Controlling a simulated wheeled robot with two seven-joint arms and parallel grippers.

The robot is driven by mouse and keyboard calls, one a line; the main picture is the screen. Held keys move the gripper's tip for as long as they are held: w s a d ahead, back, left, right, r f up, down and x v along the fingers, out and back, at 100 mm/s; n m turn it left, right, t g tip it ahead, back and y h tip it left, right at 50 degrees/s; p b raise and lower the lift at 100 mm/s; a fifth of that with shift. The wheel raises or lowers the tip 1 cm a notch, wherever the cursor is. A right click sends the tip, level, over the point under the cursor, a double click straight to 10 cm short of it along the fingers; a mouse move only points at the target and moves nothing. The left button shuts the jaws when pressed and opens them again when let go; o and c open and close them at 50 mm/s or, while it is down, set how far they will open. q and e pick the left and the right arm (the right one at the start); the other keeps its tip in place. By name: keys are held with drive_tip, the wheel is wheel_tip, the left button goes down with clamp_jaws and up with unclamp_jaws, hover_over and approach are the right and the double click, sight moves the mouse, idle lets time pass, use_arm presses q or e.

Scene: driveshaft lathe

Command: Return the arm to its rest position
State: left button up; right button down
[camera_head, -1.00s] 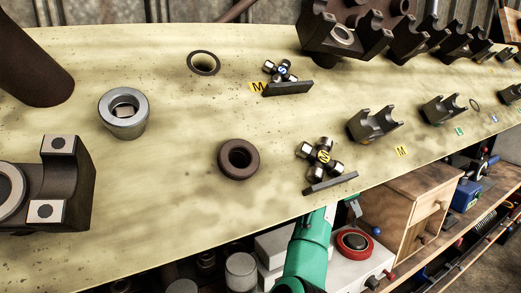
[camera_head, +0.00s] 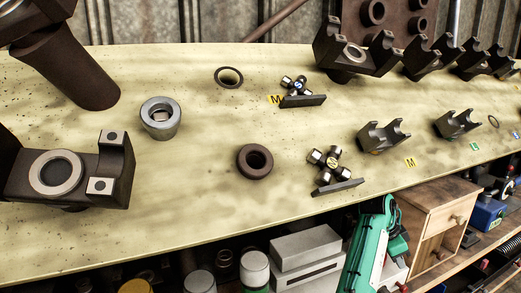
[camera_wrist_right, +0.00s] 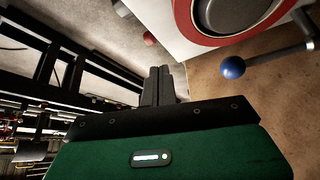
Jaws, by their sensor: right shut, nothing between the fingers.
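My right arm shows in the head view as a green link below the front edge of the worktable (camera_head: 200,222), at the lower right. In the right wrist view my right gripper (camera_wrist_right: 158,75) has its dark fingers pressed together with nothing between them. It points past the shelf area below the tabletop and touches nothing that I can see. My left gripper is not in view.
On the table stand a yoke part (camera_head: 110,165), a steel ring (camera_head: 161,119), a brown ring (camera_head: 254,161) and two cross joints (camera_head: 331,161). Below the edge are a wooden drawer cabinet (camera_head: 440,215) and a grey block (camera_head: 305,247). A blue ball knob (camera_wrist_right: 232,68) is near my right gripper.

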drive_tip(key=s+d+f+n+t, duration=0.25)
drive_tip(key=s+f+n, duration=0.55)
drive_tip(key=s+f, duration=0.7)
drive_tip(key=s+a+f+n+t+y, duration=0.1)
drive_tip(key=s+a+f+n+y, duration=0.15)
drive_tip(key=s+a+n, duration=0.6)
drive_tip(key=s+a+f+n+t+y, duration=0.1)
drive_tip(key=s+a+n+y, duration=0.3)
drive_tip(key=s+a, duration=0.8)
wheel_tip(320, 180, down, 29)
drive_tip(key=s+d+g, duration=0.2)
drive_tip(key=s+d, duration=0.1)
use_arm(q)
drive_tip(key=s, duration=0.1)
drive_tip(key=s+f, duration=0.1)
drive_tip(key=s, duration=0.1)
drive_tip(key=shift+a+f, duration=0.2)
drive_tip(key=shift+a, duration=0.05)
use_arm(e)
drive_tip(key=s+d+f+g, duration=0.1)
drive_tip(key=s+d+f, duration=0.2)
drive_tip(key=s+f, duration=1.6)
wheel_tip(320, 180, down, 3)
drive_tip(key=shift+s+d+r+h, duration=0.15)
drive_tip(key=shift+s+r+h, duration=0.05)
drive_tip(key=shift+h, duration=0.15)
